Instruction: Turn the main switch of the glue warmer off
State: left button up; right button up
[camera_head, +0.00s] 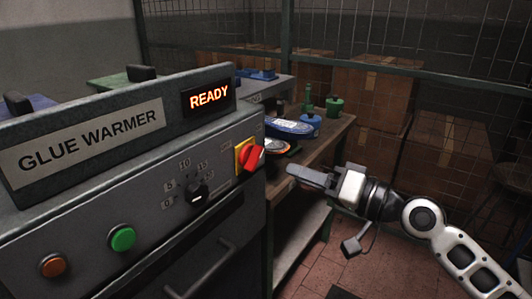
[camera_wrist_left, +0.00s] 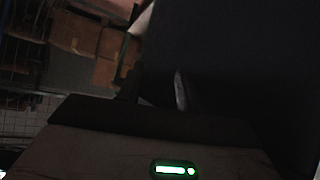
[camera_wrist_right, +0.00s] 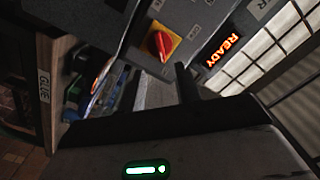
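The glue warmer (camera_head: 90,215) is a grey cabinet at the left, with a lit READY display (camera_head: 209,96). Its main switch is a red rotary knob (camera_head: 252,158) on a yellow plate at the panel's right end. Its handle sits at a slant in the head view. The knob also shows in the right wrist view (camera_wrist_right: 160,44), ahead of the fingers. My right gripper (camera_head: 294,171) is to the right of the knob, apart from it, empty, with its fingers apart. My left gripper (camera_wrist_left: 155,90) shows only darkly in its wrist view, against a dark surface.
The panel also carries a black dial (camera_head: 198,191), a green button (camera_head: 122,238) and an orange button (camera_head: 53,265). A handle bar (camera_head: 205,272) sticks out below. Behind my right gripper stands a wooden bench (camera_head: 322,140) with blue and green items.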

aim_at(258, 160)
jog(key=p+x, duration=0.1)
jog(key=x, duration=0.7)
jog(key=shift+w+a+p, duration=0.15)
jog(key=shift+a+p, duration=0.15)
grip_shut()
